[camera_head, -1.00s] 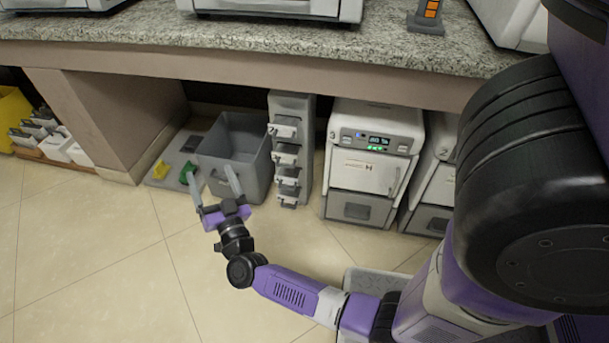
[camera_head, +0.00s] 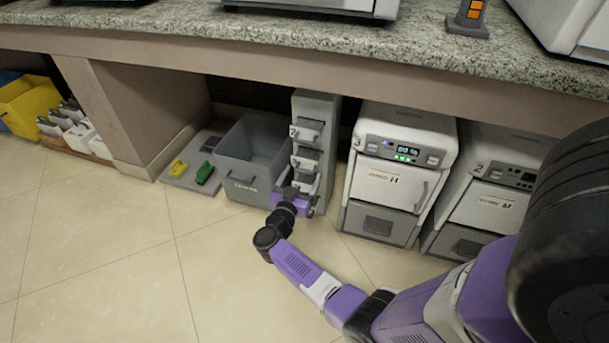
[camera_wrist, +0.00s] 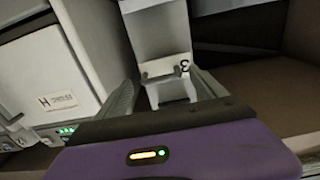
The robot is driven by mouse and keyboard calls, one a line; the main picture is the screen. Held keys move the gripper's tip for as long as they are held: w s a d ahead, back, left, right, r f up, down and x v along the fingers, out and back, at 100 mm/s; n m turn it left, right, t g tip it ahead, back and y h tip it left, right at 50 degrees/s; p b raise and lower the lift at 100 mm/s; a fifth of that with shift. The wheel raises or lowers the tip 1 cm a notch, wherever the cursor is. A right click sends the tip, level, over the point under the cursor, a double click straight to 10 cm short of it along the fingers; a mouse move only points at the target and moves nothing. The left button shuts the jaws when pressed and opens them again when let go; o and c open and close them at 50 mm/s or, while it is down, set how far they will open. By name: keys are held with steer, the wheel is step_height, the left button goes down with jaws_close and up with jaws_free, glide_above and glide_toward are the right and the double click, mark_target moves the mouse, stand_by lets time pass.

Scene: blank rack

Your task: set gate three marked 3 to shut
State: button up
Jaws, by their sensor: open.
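The grey rack (camera_head: 318,104) stands upright under the counter with several pale gate pieces stacked down its front. In the wrist view a gate (camera_wrist: 165,70) marked 3 shows in the middle, its white forked handle (camera_wrist: 172,93) standing between my fingers. The label appears turned over in that view. My gripper (camera_head: 297,180) is at the front of the rack in the head view, low down, and hides part of the lower gates. My gripper (camera_wrist: 168,92) is open, with a finger on each side of the handle. I cannot tell whether either finger touches it.
A grey bin (camera_head: 236,166) stands left of the rack. A white unit marked H (camera_head: 392,170) stands close on the right, with another unit (camera_head: 490,190) beyond. A tray (camera_head: 190,180) holds a yellow and a green piece. The counter (camera_head: 270,58) overhangs. The floor in front is clear.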

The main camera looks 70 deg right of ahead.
steer(key=shift+w+d+b, duration=0.15)
steer(key=shift+d+b, duration=0.2)
steer(key=shift+d, duration=0.8)
jaws_close()
